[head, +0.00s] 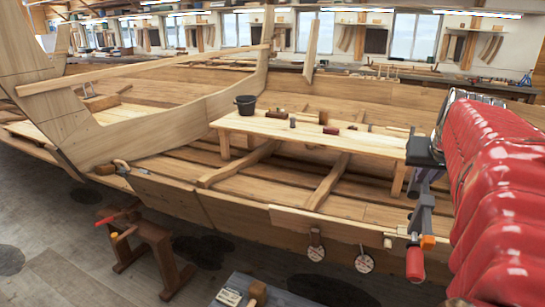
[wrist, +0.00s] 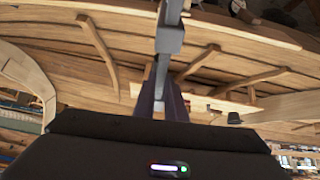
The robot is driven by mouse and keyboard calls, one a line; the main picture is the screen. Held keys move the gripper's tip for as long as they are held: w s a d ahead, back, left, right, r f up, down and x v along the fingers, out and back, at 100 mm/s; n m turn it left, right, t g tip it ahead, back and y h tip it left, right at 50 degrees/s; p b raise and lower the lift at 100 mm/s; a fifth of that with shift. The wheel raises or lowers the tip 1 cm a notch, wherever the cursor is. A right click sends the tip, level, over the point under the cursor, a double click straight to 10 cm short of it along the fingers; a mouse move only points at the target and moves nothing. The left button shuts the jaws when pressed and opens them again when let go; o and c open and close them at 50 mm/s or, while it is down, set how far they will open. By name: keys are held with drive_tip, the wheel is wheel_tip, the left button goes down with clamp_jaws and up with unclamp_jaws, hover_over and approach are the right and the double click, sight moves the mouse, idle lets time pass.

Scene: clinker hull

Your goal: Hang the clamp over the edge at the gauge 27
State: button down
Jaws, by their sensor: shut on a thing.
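My gripper (head: 426,178) is shut on a clamp (head: 427,200) at the right of the head view. The clamp has a grey metal bar, an orange part and a red handle that hangs lowest. In the wrist view, the fingers (wrist: 165,106) close around its grey bar (wrist: 170,40). The clamp is beside the hull's near top edge (head: 335,221); I cannot tell whether it touches it. Two round gauges hang on the hull's outer side, one (head: 316,246) farther left and one (head: 364,261) nearer the clamp. Their numbers are too small to read.
A wooden bench (head: 310,136) inside the hull carries a black bucket (head: 245,105) and several tools. A small wooden block (head: 388,241) sits on the hull side near the clamp. A sawhorse (head: 150,252) stands on the floor at left. A mallet (head: 257,294) lies at the bottom.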

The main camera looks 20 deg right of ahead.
sight(418, 223)
drive_tip(key=shift+w+d+f, duration=0.5)
drive_tip(key=shift+d+f, duration=0.1)
drive_tip(key=shift+f, duration=2.35)
drive_tip(key=shift+w+d+f, duration=0.55)
drive_tip(key=shift+d+f, duration=0.1)
drive_tip(key=shift+f, duration=2.3)
drive_tip(key=shift+w+d+f, duration=0.5)
drive_tip(key=shift+d+f, duration=0.1)
drive_tip(key=shift+f, duration=2.35)
drive_tip(key=shift+d+f, duration=0.1)
drive_tip(key=shift+f, duration=0.15)
drive_tip(key=c, duration=1.7)
unclamp_jaws()
drive_tip(key=shift+f, duration=0.2)
drive_tip(key=shift+s+a, duration=0.1)
drive_tip(key=shift+a, duration=0.1)
drive_tip(key=shift+s+a+r, duration=0.15)
drive_tip(key=shift+r, duration=0.35)
drive_tip(key=v, duration=1.2)
drive_tip(key=shift+s+a+r, duration=0.2)
